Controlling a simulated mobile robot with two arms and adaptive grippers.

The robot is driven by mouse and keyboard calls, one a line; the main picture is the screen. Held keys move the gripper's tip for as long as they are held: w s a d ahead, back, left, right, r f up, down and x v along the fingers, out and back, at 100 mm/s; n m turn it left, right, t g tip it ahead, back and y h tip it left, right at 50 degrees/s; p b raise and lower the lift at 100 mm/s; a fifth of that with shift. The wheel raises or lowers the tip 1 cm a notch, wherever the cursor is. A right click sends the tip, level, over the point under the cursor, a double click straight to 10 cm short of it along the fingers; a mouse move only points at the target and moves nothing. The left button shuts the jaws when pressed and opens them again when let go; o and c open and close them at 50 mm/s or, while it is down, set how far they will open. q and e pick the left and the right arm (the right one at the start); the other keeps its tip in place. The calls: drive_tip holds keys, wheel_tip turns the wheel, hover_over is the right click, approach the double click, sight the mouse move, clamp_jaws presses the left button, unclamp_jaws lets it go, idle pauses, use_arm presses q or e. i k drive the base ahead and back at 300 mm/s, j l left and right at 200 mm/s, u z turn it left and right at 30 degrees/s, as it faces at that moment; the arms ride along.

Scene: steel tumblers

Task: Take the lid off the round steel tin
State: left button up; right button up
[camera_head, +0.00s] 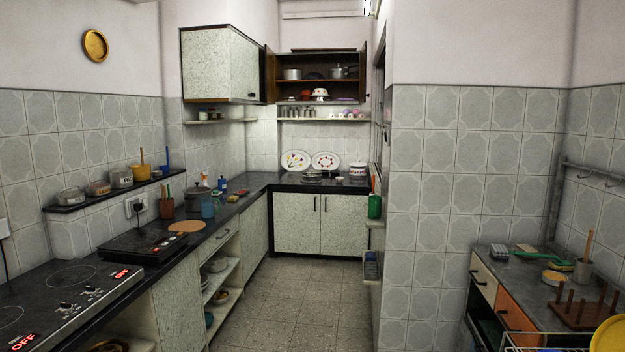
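A small round pale-metal container (357,172) stands at the right end of the far counter. It may be the round steel tin, but it is too small to tell for sure, or to tell whether a lid is on it. A dark lidded pot (198,199) stands on the left counter near the corner. Neither of my grippers is in view.
A black counter (232,205) runs along the left and back walls, with an induction hob (140,244) and a cooktop (62,302) nearer. A side table (515,268) stands at the right, holding a peg rack (580,312). The tiled floor (305,300) between is clear.

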sight(310, 178)
drive_tip(key=i, duration=6.35)
drive_tip(key=i+j+z, duration=0.1)
drive_tip(key=i, duration=0.55)
drive_tip(key=i+j, duration=0.15)
drive_tip(key=i, duration=0.55)
drive_tip(key=i+j+z, duration=0.15)
drive_tip(key=i, duration=0.5)
